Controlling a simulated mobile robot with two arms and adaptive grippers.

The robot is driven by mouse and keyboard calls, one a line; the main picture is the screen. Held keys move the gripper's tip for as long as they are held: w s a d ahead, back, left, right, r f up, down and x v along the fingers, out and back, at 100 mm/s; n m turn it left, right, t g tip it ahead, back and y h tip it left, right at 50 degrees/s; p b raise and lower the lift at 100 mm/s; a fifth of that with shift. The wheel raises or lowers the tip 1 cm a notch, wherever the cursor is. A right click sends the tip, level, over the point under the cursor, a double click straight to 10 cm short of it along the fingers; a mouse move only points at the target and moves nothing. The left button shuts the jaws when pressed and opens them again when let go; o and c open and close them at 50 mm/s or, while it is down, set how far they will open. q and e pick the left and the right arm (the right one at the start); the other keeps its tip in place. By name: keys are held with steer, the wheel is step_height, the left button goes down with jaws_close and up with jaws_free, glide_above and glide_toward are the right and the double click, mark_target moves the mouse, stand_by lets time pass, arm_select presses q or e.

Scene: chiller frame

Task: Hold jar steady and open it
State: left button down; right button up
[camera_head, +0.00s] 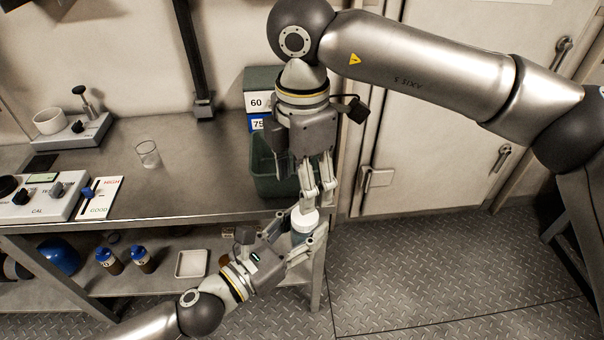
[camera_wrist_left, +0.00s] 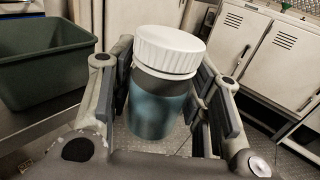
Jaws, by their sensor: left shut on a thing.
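The jar (camera_head: 300,238) is blue-grey with a white ribbed lid (camera_head: 305,218). It is held off the edge of the table, a little tilted. My left gripper (camera_head: 303,240) is shut around the jar's body. In the left wrist view the jar (camera_wrist_left: 160,103) stands between the fingers, with its lid (camera_wrist_left: 169,50) on and clear of them. My right gripper (camera_head: 318,200) points down close by the lid in the head view. No right finger shows on the lid in the left wrist view. The gap between the right fingertips is unclear.
A dark green bin (camera_head: 272,178) stands on the metal table (camera_head: 190,190), behind the right gripper. A clear glass (camera_head: 148,155) and instruments stand further left. Blue-capped bottles (camera_head: 108,260) and a white tray (camera_head: 191,264) sit on the lower shelf. The floor at right is clear.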

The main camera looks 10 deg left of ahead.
mark_target(305, 230)
step_height(305, 230, down, 7)
steer(key=shift+f, duration=0.2)
stand_by(0.3)
